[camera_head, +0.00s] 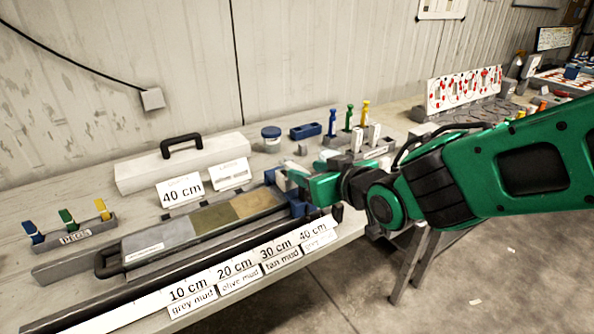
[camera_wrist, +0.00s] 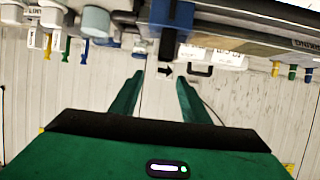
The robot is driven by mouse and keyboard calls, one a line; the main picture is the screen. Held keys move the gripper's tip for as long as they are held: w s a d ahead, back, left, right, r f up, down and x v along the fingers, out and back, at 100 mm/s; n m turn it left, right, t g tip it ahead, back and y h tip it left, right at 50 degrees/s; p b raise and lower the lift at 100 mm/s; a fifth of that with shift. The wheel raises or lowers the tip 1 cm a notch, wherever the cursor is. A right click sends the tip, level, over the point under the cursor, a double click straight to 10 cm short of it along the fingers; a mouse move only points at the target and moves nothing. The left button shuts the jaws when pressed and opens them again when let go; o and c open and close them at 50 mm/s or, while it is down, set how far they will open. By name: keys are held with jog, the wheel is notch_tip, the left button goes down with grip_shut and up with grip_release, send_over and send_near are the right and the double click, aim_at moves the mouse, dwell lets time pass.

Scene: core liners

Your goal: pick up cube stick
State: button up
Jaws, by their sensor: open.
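No label marks a cube stick, so I cannot tell for sure which piece it is. Upright sticks stand at the back of the bench: a blue stick (camera_head: 332,122), a green stick (camera_head: 348,117) and a yellow stick (camera_head: 364,112). Pale block-topped pieces (camera_head: 357,139) stand in front of them. My gripper (camera_head: 288,175) is above the right end of the core tray (camera_head: 165,240), left of these pieces. In the wrist view, which looks upside down, my gripper (camera_wrist: 160,84) has its fingers apart with nothing held between them. The sticks and pale pieces show at upper left there.
A white case (camera_head: 180,165) with a black handle, a "40 cm" card (camera_head: 181,191), a blue-lidded jar (camera_head: 271,139) and a blue block (camera_head: 305,131) stand behind the tray. A pegs rack (camera_head: 75,236) is at left. Length labels (camera_head: 235,268) line the front.

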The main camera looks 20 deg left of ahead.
aim_at(297, 167)
jog(key=shift+x, duration=3.35)
jog(key=shift+a+r, duration=0.1)
jog(key=shift+r, duration=0.05)
jog(key=shift+c, duration=0.7)
grip_shut()
